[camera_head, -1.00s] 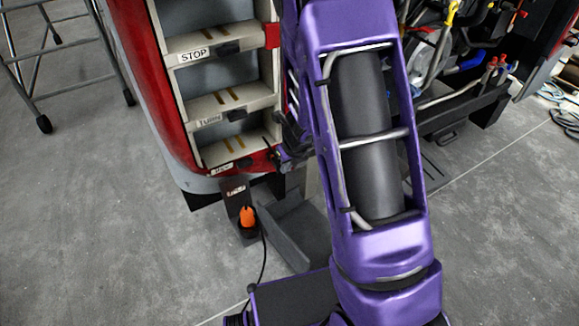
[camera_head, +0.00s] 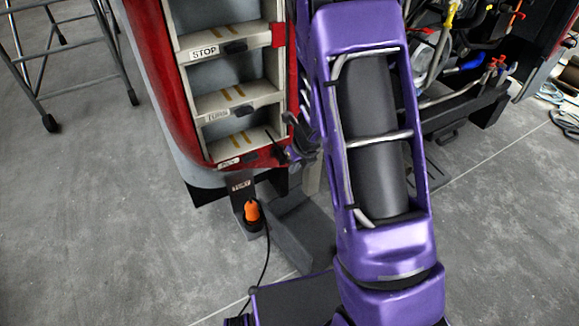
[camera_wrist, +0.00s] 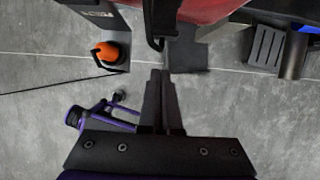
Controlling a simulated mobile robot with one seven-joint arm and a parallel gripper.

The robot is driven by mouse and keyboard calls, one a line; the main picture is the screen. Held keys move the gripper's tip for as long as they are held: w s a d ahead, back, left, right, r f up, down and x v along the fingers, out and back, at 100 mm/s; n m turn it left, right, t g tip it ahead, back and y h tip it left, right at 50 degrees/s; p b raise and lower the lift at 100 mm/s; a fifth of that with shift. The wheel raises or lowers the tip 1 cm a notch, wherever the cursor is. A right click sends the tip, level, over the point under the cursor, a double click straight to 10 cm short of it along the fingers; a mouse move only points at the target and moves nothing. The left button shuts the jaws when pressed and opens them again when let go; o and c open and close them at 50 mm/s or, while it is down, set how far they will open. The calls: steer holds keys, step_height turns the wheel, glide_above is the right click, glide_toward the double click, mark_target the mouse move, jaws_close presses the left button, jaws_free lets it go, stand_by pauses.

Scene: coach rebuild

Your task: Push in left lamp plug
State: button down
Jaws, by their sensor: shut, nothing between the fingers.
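The red lamp housing (camera_head: 146,75) has pale open compartments labelled STOP (camera_head: 204,52), TURN (camera_head: 217,117) and a third, too small to read. Dark plug-like pieces sit by the labels, one beside STOP (camera_head: 236,47) and one beside TURN (camera_head: 243,98). I cannot tell which is the left lamp plug. My gripper (camera_wrist: 160,72) is shut and empty, its fingers pointing toward the housing's red edge (camera_wrist: 205,10). A black hanging piece (camera_wrist: 159,20) shows just ahead of the fingertips, with a small visible gap. In the head view my arm hides the housing's right side.
An orange plug (camera_head: 252,210) with a black cable stands in a dark holder marked TEST (camera_head: 241,186), below the housing. Engine parts (camera_head: 455,80) crowd the right. Grey floor at lower left is clear.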

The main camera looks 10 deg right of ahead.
steer(key=p+v, duration=0.4)
steer(key=v, duration=0.6)
steer(key=shift+s, duration=0.15)
